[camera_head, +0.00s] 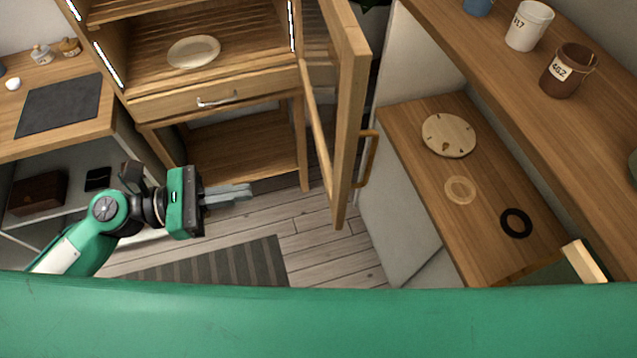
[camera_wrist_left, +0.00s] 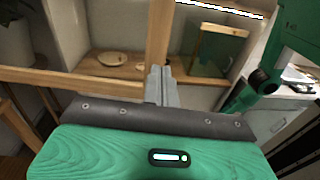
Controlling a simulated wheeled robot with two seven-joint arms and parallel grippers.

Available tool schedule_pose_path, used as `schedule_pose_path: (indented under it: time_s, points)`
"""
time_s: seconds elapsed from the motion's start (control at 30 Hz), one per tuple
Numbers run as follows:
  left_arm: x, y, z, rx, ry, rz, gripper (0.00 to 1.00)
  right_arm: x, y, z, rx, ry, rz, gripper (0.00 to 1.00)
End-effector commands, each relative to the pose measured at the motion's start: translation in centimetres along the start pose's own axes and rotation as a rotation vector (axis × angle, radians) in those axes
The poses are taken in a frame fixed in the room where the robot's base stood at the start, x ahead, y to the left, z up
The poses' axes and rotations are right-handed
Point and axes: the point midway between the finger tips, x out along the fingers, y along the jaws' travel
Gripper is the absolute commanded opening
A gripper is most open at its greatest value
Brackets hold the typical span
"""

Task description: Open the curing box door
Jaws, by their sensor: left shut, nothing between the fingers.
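The curing box (camera_head: 215,85) is a wooden cabinet with a lit, slatted interior and a drawer below, at the upper left of the head view. Its framed door (camera_head: 349,120) stands swung wide open on the cabinet's right side. The door's wooden handle (camera_head: 369,160) is on the face turned right. My left gripper (camera_head: 250,190) is shut and empty, in front of the cabinet's lower part and left of the door, apart from it. In the left wrist view its fingers (camera_wrist_left: 161,85) overlap a wooden frame (camera_wrist_left: 159,35); contact cannot be told there. My right gripper is not in view.
A pale plate (camera_head: 194,52) lies inside the box. To the right, a low counter (camera_head: 405,125) holds a wooden disc (camera_head: 449,135), a pale ring (camera_head: 460,189) and a black ring (camera_head: 516,222). Cups stand on a higher shelf. Floor (camera_head: 310,240) between is clear except a striped mat (camera_head: 215,265).

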Motion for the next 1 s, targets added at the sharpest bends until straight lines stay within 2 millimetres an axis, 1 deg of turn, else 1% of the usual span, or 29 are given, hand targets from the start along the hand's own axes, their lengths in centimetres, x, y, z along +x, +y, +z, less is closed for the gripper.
schedule_pose_path:
  time_s: [0.03, 0.1, 0.27, 0.37, 0.8, 0.9, 1.0]
  points:
    - [0.1, -0.6, 0.6, -0.020, -0.012, -0.020, 0.00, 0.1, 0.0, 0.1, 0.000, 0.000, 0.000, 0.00]
    - [0.4, -1.1, 1.2, -0.036, -0.023, -0.033, 0.00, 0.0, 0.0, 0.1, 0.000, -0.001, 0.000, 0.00]
    - [1.7, -1.1, 1.6, -0.040, -0.028, -0.034, 0.00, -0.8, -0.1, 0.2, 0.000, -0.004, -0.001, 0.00]
    - [3.1, -1.1, 1.8, -0.038, -0.028, -0.034, 0.00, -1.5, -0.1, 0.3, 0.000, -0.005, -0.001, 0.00]
    - [11.0, -1.3, 2.0, -0.039, -0.027, -0.032, 0.00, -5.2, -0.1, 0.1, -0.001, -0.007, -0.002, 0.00]
    - [12.4, -1.4, 1.9, -0.039, -0.026, -0.033, 0.00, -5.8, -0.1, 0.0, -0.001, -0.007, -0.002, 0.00]
    - [13.3, -1.4, 1.8, -0.039, -0.025, -0.032, 0.00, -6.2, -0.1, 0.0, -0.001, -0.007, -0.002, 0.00]
